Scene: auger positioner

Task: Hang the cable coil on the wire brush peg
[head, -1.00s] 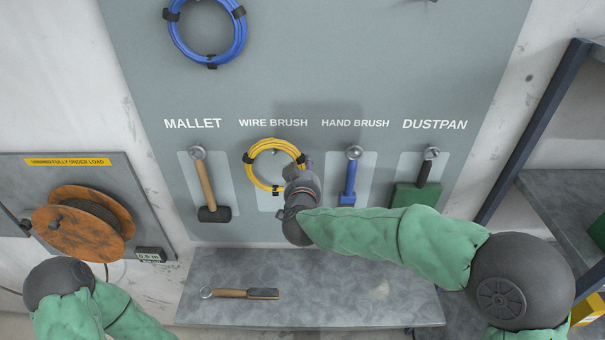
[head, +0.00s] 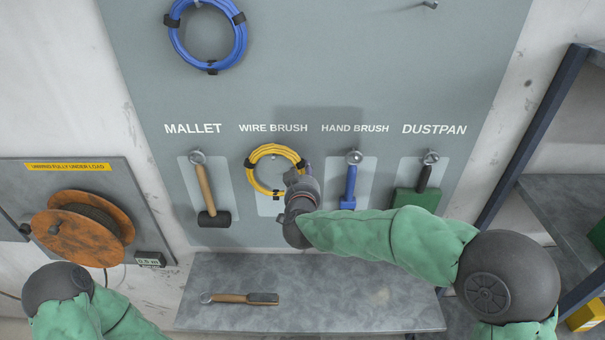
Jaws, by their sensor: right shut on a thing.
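The yellow cable coil (head: 253,176) with black ties is at the board under the WIRE BRUSH label (head: 273,128). My right gripper (head: 297,178) is shut on the coil at its lower right side. The wire brush peg is not clearly visible, so I cannot tell whether the coil is around it. A brush with a wooden handle (head: 230,298) lies on the grey shelf (head: 340,290) below the board. My left arm shows at the lower left, but its gripper is out of view.
A mallet (head: 206,190) hangs left of the coil. A blue hand brush (head: 350,185) and a green dustpan (head: 418,195) hang to the right, close above my right forearm. A blue coil (head: 238,45) hangs higher up. A cable reel (head: 70,238) stands at the left.

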